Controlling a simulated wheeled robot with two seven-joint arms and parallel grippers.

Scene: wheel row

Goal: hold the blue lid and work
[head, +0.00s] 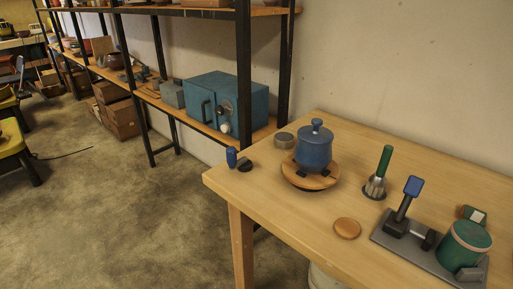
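A blue lid (317,133) with a round knob sits on top of a blue pot (314,156) in the head view. The pot stands upright on a round wooden disc (329,180) on the wooden table (284,219). Small dark blocks sit on the disc at the pot's foot. The lid looks level and closed on the pot. Neither of my grippers shows in this view, so nothing is seen touching the lid.
Around the pot are a grey round tin (284,141), a blue-handled tool (232,158), a green-handled bell-like tool (383,168) and a small wooden disc (347,228). A grey plate (400,247) carries a blue-topped lever (411,190) and a green cylinder (463,248). Shelving stands behind.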

